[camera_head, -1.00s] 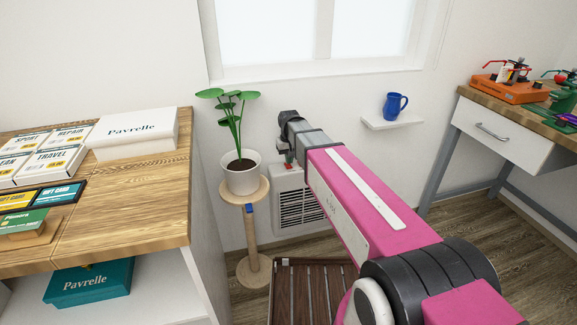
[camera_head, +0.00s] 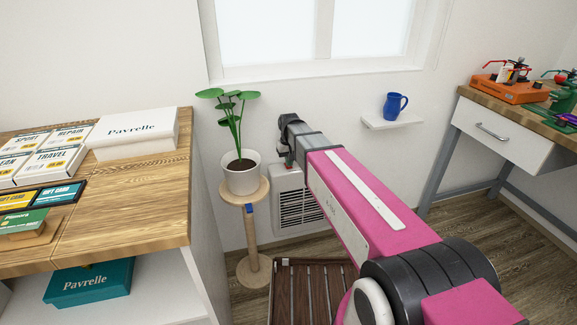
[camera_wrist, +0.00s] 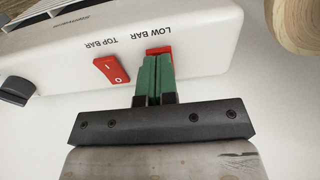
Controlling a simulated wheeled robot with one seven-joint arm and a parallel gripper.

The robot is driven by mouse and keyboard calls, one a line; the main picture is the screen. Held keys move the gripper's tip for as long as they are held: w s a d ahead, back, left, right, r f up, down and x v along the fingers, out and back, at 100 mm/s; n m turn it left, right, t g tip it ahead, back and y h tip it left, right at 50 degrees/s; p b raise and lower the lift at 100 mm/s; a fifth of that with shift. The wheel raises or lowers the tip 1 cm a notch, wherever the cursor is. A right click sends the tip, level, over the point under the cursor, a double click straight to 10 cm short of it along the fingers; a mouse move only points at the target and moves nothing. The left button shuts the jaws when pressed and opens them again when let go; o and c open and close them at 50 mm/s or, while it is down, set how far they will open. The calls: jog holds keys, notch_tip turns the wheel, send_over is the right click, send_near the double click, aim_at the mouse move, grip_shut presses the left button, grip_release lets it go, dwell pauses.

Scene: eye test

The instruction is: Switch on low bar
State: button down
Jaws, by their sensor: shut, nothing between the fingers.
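The white heater (camera_head: 299,212) stands low against the wall under the window, partly behind my arm in the head view. Its white casing (camera_wrist: 195,25) fills the upper part of the wrist view, with its lettering upside down. The low bar switch (camera_wrist: 159,50) is a red rocker, mostly covered by my fingertips. The red top bar switch (camera_wrist: 111,70), marked I and O, sits to its left and is uncovered. My gripper (camera_wrist: 155,60) is shut and empty, its green fingertips at the low bar switch, seemingly touching it. The low bar switch's position is hidden.
A potted plant (camera_head: 241,177) on a wooden stand (camera_head: 258,235) is close left of the heater. A dark slatted rack (camera_head: 308,290) lies on the floor in front. A wooden counter (camera_head: 120,225) is at left, a workbench (camera_head: 470,98) at right.

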jog(key=shift+f, duration=0.45)
dwell(0.3)
jog(key=shift+r, duration=3.55)
jog(key=s+d+f+m, duration=0.1)
jog(key=s+d+f, duration=0.5)
jog(key=s+d, duration=0.3)
jog(key=s+d+f+m, duration=0.2)
jog(key=s+d+f, duration=0.4)
jog(key=s+d, duration=0.3)
jog(key=shift+s+d+f, duration=0.3)
jog(key=shift+d+f, duration=0.1)
jog(key=shift+d, duration=0.15)
